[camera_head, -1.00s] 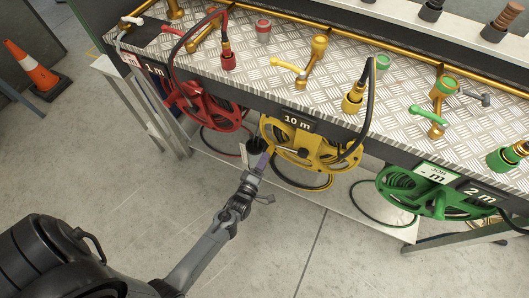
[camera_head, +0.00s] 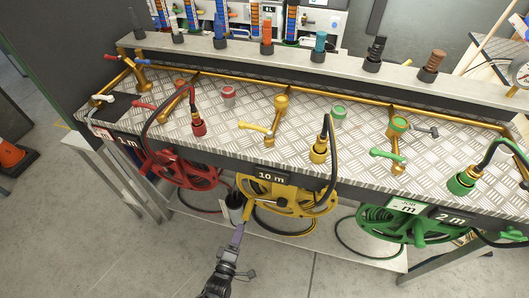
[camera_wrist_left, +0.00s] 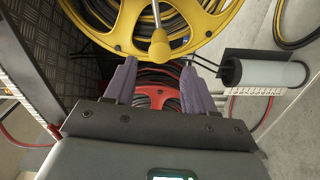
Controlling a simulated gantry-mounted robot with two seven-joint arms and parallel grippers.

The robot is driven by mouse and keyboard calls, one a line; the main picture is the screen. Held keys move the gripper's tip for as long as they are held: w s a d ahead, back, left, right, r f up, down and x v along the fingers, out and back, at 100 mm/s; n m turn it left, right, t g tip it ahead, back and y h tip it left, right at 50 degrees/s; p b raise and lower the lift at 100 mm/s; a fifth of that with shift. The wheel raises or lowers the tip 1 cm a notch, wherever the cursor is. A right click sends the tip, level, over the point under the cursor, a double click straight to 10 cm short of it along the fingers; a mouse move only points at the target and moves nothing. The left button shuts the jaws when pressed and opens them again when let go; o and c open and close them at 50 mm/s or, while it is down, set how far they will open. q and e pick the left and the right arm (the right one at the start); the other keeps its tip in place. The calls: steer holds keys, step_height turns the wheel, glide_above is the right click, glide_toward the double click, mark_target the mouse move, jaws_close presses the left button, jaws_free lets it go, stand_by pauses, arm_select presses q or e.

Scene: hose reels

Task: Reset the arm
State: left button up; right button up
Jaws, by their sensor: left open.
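My left gripper (camera_head: 238,232) is in the lower middle of the head view, just below and left of the yellow reel (camera_head: 318,206). In the left wrist view its two purple fingers (camera_wrist_left: 157,68) are apart with nothing held between them. Part of a red reel (camera_wrist_left: 155,97) shows between the fingers. My right gripper is in neither view.
The patterned metal bench (camera_head: 235,130) carries brass pipes, valves and hoses. The red reel (camera_head: 190,172) and green reel (camera_head: 420,224) hang on its front. A dark cylinder (camera_head: 235,205) stands near my gripper. Open floor (camera_head: 110,250) lies at left.

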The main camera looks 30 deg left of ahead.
arm_select(q)
step_height(320, 180, up, 21)
steer(key=s+d+m+g+h+p, duration=0.2)
steer(key=m+g+h+p, duration=0.2)
steer(key=m+p, duration=0.6)
steer(key=s+d+r+m+g+p, duration=0.1)
steer(key=s+r+m+g, duration=0.1)
steer(key=s+m+g, duration=0.4)
steer(key=s+d+r+m+g, duration=0.1)
steer(key=s+r+m+g, duration=0.25)
steer(key=s, duration=0.55)
step_height(320, 180, up, 37)
steer(key=p, duration=3.8)
steer(key=shift+w+r+m, duration=0.2)
steer(key=shift+w+m, duration=0.2)
steer(key=shift+m, duration=0.05)
steer(key=shift+a+g, duration=0.1)
steer(key=shift+g, duration=0.15)
